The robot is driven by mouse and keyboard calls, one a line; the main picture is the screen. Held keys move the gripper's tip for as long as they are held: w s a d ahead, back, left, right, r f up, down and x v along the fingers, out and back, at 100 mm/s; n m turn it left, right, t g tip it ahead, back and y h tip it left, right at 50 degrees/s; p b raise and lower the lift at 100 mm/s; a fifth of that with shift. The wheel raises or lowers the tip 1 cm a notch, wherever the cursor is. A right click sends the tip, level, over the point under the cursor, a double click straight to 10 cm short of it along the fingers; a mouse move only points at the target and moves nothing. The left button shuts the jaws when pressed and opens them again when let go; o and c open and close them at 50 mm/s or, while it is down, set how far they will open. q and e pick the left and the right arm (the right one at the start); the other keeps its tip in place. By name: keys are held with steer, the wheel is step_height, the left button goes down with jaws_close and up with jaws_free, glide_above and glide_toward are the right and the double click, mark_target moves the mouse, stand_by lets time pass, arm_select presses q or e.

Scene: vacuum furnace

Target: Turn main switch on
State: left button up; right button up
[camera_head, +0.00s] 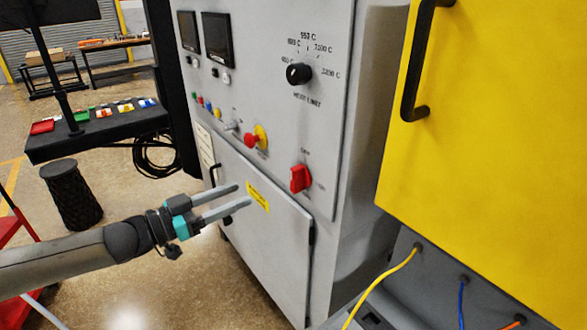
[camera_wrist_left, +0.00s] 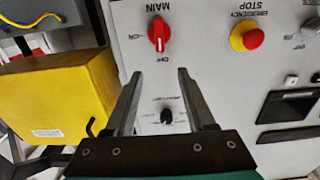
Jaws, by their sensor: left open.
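The main switch is a red rotary knob (camera_head: 299,178) low on the right of the grey control panel (camera_head: 270,80) in the head view. In the left wrist view, upside down, the red knob (camera_wrist_left: 159,32) has the label MAIN above it and OFF below it. My left gripper (camera_head: 235,196) is open and empty, left of and below the knob, apart from it. In the wrist view its fingertips (camera_wrist_left: 160,72) flank the area just below the knob, with nothing between them. My right gripper is in neither view.
A red emergency stop button (camera_head: 251,140) on a yellow base sits left of the switch. A black heat-limit dial (camera_head: 299,74) is above. A yellow cabinet (camera_head: 490,110) with a black handle (camera_head: 417,70) stands at the right. A black table (camera_head: 95,130) is at the left.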

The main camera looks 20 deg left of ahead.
mark_target(291, 172)
arm_select(q)
steer(key=x, duration=1.4)
steer(key=shift+w+d+p, duration=0.15)
steer(key=shift+p, duration=0.2)
jaws_close()
